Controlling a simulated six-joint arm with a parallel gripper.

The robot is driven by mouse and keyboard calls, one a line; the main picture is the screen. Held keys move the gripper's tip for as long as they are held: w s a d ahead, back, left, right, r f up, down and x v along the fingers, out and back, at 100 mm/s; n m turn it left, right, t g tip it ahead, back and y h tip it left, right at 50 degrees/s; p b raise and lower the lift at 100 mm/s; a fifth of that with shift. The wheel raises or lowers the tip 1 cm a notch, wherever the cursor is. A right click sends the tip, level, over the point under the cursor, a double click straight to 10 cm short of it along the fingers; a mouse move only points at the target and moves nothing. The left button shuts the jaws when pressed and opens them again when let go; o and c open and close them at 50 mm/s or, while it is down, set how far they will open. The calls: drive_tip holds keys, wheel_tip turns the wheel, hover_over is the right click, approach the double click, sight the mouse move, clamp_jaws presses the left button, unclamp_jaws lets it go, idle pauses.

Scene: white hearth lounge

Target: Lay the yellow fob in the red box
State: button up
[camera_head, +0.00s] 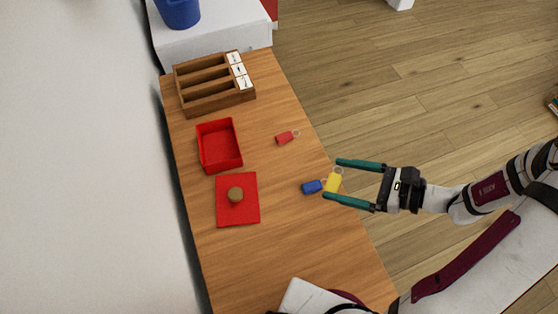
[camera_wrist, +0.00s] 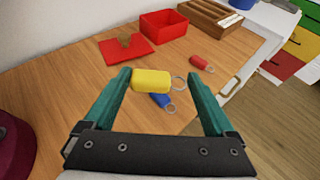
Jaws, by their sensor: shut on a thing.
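My gripper (camera_head: 332,180) is shut on the yellow fob (camera_head: 333,183), near the right edge of the wooden table. In the wrist view the fob (camera_wrist: 151,80) lies crosswise between the teal fingers, its ring towards the right finger. The red box (camera_head: 220,148) stands open and looks empty, left of my gripper and farther up the table; it also shows in the wrist view (camera_wrist: 163,27). A flat red lid (camera_head: 247,209) with a round brown knob (camera_head: 235,194) lies beside the box on the table, apart from my gripper.
A blue fob (camera_head: 312,187) lies just beside the held fob in the head view. A red fob (camera_head: 285,138) lies right of the box. A wooden tray with labelled slots (camera_head: 219,103) stands at the far end. Bare tabletop lies between my gripper and the box.

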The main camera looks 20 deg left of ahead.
hover_over(292, 188)
wheel_tip(292, 188, down, 6)
drive_tip(key=shift+d+f, duration=0.15)
wheel_tip(292, 188, down, 3)
drive_tip(key=shift+f, duration=0.45)
drive_tip(key=o, duration=1)
drive_tip(key=shift+f, duration=0.1)
